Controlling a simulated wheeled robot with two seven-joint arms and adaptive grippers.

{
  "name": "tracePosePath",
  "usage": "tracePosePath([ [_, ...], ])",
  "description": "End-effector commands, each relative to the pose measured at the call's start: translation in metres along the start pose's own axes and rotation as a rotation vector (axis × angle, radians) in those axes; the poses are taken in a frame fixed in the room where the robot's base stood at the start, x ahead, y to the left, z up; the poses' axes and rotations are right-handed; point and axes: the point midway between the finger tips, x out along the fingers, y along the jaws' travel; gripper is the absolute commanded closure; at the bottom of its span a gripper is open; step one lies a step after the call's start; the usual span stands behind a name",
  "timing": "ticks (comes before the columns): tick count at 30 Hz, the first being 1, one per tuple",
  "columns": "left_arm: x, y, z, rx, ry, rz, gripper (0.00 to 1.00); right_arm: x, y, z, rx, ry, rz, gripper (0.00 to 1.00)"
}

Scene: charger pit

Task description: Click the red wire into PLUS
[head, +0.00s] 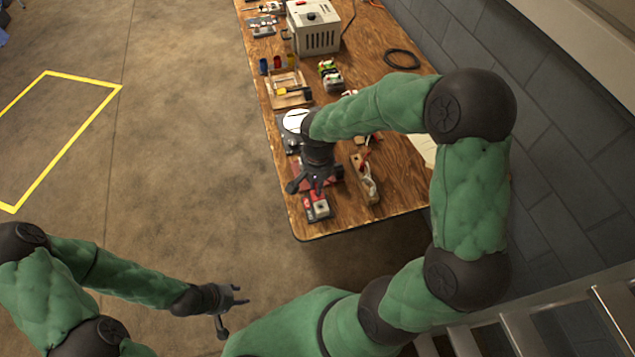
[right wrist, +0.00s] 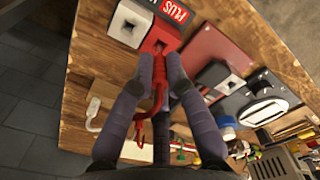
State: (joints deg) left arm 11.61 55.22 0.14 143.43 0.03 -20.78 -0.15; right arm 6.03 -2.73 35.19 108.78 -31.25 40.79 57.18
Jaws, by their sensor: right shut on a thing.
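The red terminal block marked PLUS (right wrist: 172,14) stands near the top of the right wrist view, with a dark opening facing my fingers. It also shows near the table's near end in the head view (head: 317,208). My right gripper (right wrist: 160,68) is shut on the red wire (right wrist: 158,90), just in front of that opening. The wire's loose length hangs down between the fingers. The fingers hide part of its tip, so I cannot tell whether it is inside the block. My left gripper (head: 233,308) is open and empty over the floor, away from the table.
The wooden table (head: 290,222) holds a red plate (right wrist: 215,52) beside the block, a round white-faced device (head: 296,121), a wooden tray (head: 288,101) and a grey box (head: 314,27). A grey wall (head: 520,70) runs along the table's right side. Open floor lies left.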

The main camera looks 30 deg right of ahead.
Motion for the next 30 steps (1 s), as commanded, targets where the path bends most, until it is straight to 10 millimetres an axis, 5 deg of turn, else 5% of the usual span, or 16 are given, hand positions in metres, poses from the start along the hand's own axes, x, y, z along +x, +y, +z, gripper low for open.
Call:
tracePosePath([
  [30,0.019,-0.007,-0.001,0.0,0.0,0.0,0.6,0.022,0.0,0.0,0.0,0.0,0.0,1.0],
])
